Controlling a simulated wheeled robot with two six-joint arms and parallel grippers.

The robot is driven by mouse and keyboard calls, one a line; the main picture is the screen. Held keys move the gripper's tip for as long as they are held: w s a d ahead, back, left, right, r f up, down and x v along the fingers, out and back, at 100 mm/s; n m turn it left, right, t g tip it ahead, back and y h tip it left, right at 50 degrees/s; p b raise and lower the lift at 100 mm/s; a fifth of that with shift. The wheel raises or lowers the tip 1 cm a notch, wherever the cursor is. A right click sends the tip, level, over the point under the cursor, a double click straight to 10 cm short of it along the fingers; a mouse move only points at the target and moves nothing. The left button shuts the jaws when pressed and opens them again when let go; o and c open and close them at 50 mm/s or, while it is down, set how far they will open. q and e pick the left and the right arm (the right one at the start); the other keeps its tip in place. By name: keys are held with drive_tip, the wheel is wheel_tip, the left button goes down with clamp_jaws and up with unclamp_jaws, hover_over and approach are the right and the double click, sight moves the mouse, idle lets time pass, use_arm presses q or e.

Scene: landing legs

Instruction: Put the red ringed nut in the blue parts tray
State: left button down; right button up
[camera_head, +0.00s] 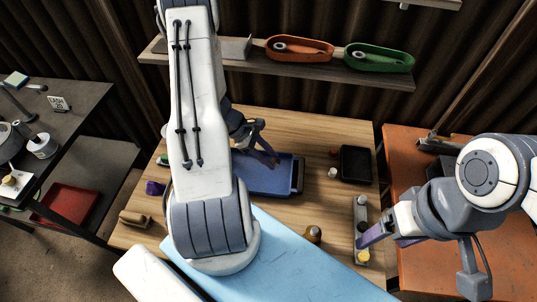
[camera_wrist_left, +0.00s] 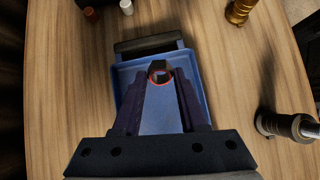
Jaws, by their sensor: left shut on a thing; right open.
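The red ringed nut (camera_wrist_left: 160,73) is a small dark piece with a red ring, between the fingertips of my left gripper (camera_wrist_left: 160,82) in the left wrist view. That gripper is shut on it, above the blue parts tray (camera_wrist_left: 206,88). I cannot tell how high the nut is over the tray floor. In the head view the tray (camera_head: 265,183) lies on the wooden table, partly hidden by my left arm. My left gripper (camera_head: 268,156) is over its back part, and the nut cannot be made out there. My right gripper (camera_head: 385,239) is open at the table's right edge.
A black tray (camera_head: 355,162) and a small white cylinder (camera_head: 332,172) are right of the blue tray. A grey rack (camera_head: 361,214) stands near my right gripper. A brass piece (camera_head: 313,233) is near the light-blue surface (camera_head: 300,270). Bare wood lies between them.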

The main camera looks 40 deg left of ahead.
use_arm(q)
drive_tip(key=shift+w+a+r+n+t, duration=0.15)
drive_tip(key=shift+w+a+n+t, duration=0.25)
drive_tip(key=shift+n+t, duration=0.1)
drive_tip(key=b, duration=0.7)
hover_over(269, 175)
wheel_tip(269, 175, down, 8)
drive_tip(key=shift+r, duration=0.15)
unclamp_jaws()
